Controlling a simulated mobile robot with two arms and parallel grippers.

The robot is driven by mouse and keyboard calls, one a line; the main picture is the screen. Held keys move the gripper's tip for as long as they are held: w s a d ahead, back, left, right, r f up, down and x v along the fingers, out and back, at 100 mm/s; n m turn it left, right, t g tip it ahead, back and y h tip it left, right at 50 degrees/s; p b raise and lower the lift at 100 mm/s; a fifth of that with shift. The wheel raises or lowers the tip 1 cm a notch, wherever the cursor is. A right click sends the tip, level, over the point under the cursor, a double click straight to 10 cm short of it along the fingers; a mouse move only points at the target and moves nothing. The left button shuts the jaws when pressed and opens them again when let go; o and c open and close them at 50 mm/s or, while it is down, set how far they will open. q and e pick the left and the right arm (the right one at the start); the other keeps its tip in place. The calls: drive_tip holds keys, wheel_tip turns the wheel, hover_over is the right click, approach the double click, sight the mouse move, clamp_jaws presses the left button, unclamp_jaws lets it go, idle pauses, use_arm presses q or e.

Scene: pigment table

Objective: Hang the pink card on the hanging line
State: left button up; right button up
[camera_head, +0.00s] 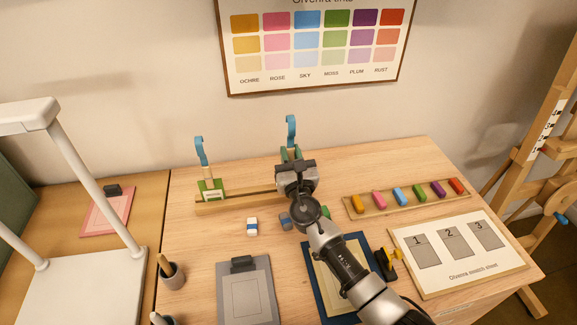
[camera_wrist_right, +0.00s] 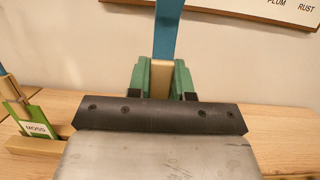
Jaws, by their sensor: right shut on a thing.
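The pink card (camera_head: 104,216) lies flat on the left table, with a dark block or clip (camera_head: 113,190) at its far edge. My right gripper (camera_head: 291,156) is away from it, above the back of the wooden table. It is shut on a blue-topped tool (camera_head: 291,130) with a wooden neck. In the right wrist view the blue part (camera_wrist_right: 167,30) stands upright, and its wooden neck (camera_wrist_right: 160,80) sits between green jaw pieces. The tool's lower end is hidden by the gripper. I cannot make out a hanging line. My left gripper is out of view.
A wooden rack (camera_head: 235,202) holds another blue-topped tool (camera_head: 200,150) with a green MOSS label. A pigment tray (camera_head: 405,201), grey board (camera_head: 228,290) and numbered sheet (camera_head: 435,282) lie on the table. A white frame (camera_head: 90,178) stands left.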

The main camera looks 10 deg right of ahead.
drive_tip(key=s+r+p, duration=0.2)
drive_tip(key=s+p, duration=0.2)
drive_tip(key=s, duration=0.3)
idle(0.4)
drive_tip(key=shift+d, duration=0.1)
